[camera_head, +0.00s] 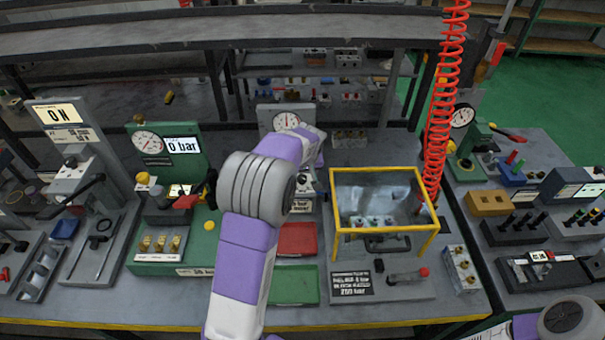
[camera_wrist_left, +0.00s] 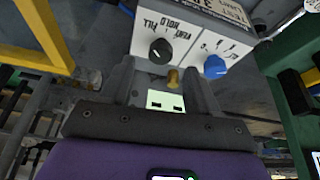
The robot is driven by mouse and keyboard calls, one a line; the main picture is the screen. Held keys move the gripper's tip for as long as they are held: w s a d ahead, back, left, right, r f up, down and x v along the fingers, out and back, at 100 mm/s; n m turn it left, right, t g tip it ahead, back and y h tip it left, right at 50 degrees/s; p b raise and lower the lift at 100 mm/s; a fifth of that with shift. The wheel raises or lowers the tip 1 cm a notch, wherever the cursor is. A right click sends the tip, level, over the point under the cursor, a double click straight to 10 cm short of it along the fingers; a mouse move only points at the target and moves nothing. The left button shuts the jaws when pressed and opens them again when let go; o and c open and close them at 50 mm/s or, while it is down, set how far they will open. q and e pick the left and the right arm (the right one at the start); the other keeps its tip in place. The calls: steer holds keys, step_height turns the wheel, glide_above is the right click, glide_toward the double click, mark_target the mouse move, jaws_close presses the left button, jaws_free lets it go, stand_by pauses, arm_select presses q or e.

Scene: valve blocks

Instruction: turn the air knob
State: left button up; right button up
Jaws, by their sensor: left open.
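In the left wrist view a grey-white panel carries a black knob (camera_wrist_left: 160,51) with position labels around it, which appear upside down and seem to include FILL and HOLD. A blue knob (camera_wrist_left: 215,67) sits to its right on the same panel. No label reading "air" is legible. My left gripper (camera_wrist_left: 163,77) is open, with its fingers below the black knob in the picture and apart from it. A small brass fitting (camera_wrist_left: 173,77) shows between the fingers. In the head view my left arm hides most of this panel, below a round gauge (camera_head: 287,121).
A yellow-framed clear box (camera_head: 383,172) stands right of my left arm, with a red coiled hose (camera_head: 440,110) beside it. A green gauge stand (camera_head: 167,150) is on the left. Red (camera_head: 297,239) and green (camera_head: 294,285) trays lie in front.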

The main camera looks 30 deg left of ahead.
arm_select(q)
steer(key=shift+v, duration=1.85)
